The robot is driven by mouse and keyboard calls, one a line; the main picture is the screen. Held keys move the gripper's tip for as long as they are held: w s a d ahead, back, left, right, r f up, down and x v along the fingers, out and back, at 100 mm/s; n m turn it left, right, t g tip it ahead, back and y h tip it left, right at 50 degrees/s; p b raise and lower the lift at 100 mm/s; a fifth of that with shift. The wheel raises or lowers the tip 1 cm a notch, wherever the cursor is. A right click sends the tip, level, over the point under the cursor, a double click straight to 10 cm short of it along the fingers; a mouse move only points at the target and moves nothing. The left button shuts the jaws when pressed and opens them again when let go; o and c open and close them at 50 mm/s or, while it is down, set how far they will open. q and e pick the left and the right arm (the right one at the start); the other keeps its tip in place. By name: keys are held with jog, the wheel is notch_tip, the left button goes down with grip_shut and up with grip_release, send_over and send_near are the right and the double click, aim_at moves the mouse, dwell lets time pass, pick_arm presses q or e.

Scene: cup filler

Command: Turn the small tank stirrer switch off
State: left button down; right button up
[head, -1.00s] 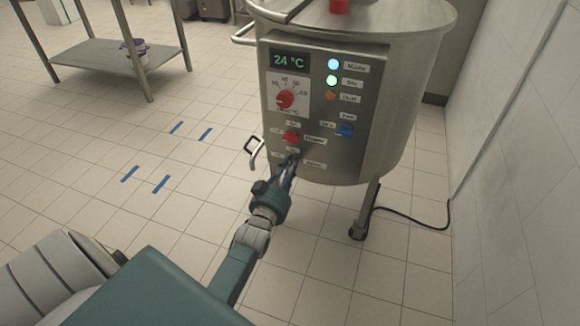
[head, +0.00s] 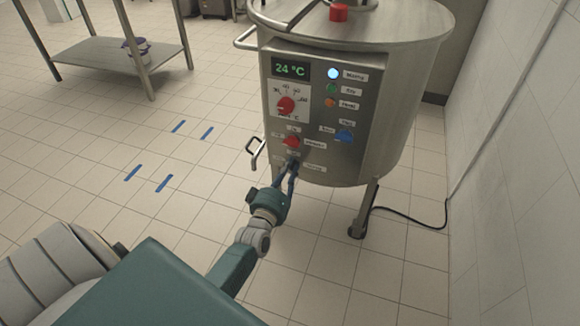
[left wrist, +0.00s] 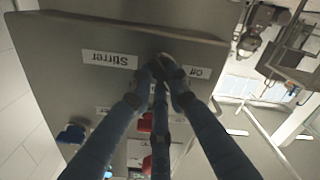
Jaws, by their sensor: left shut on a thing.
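The steel tank (head: 410,90) carries a control panel (head: 325,65) on its front. My left gripper (head: 291,168) is at the panel's lower edge, with its fingertips closed on the small dark stirrer switch. The fingers mostly hide the switch in both views. In the left wrist view my fingertips (left wrist: 165,78) meet between the upside-down "Stirrer" label (left wrist: 110,60) and the "Off" label (left wrist: 197,72). The top lamp (head: 333,74) is lit blue-white. The green lamp (head: 331,89) below it looks dim. My right gripper is not in view.
A red switch (head: 291,141) sits just above the gripper, and a blue switch (head: 344,135) to its right. A red dial (head: 286,105) is higher up. A metal handle (head: 254,152) sticks out at left. A cable (head: 412,218) lies on the floor.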

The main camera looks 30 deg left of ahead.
pick_arm(q)
jog(key=shift+s+a+f+n+b, duration=0.15)
jog(key=shift+n+b, duration=0.1)
jog(key=shift+n, duration=2.25)
jog(key=shift+w+a+n+b, duration=0.1)
jog(key=shift+n+b, duration=0.1)
jog(key=shift+n, duration=2.3)
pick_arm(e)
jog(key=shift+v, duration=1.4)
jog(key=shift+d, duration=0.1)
pick_arm(q)
jog(key=c, duration=1.7)
grip_release()
jog(key=shift+o, duration=0.2)
jog(key=v, duration=1.2)
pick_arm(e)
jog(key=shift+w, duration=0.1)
